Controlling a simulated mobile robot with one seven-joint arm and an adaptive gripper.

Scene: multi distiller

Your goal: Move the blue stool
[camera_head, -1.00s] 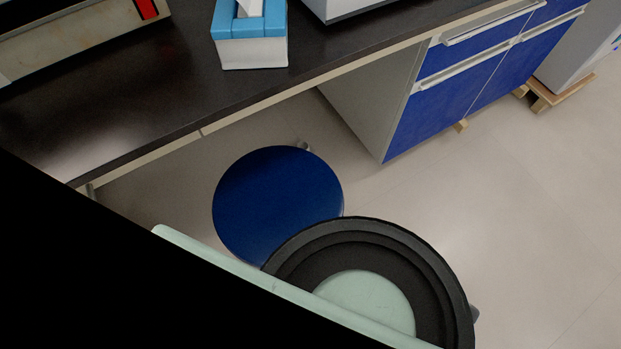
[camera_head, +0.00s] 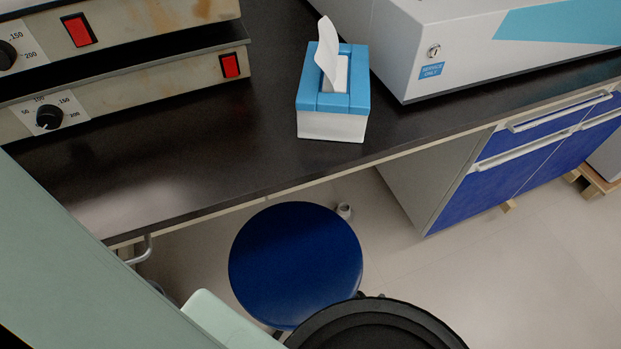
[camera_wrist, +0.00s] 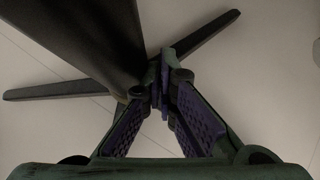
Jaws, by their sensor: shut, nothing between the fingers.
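The blue stool (camera_head: 295,262) shows its round, glossy blue seat in the head view, low in the middle, in front of the dark bench and close to its front edge. Most of what is under the seat is hidden there. My gripper (camera_wrist: 164,82) shows only in the wrist view, with its purple-padded fingers brought together and empty. Beyond the fingers is a dark base with legs (camera_wrist: 70,90) spread over the floor, and a thick dark shape rises from it at upper left. I cannot tell for sure that this base belongs to the blue stool, or whether the fingers touch it.
On the dark bench (camera_head: 190,150) are a blue and white tissue box (camera_head: 333,120), stacked devices with red switches (camera_head: 150,90) at left, and a white machine (camera_head: 470,60) at right. Blue drawers (camera_head: 500,190) stand under the bench at right. Floor at lower right is clear.

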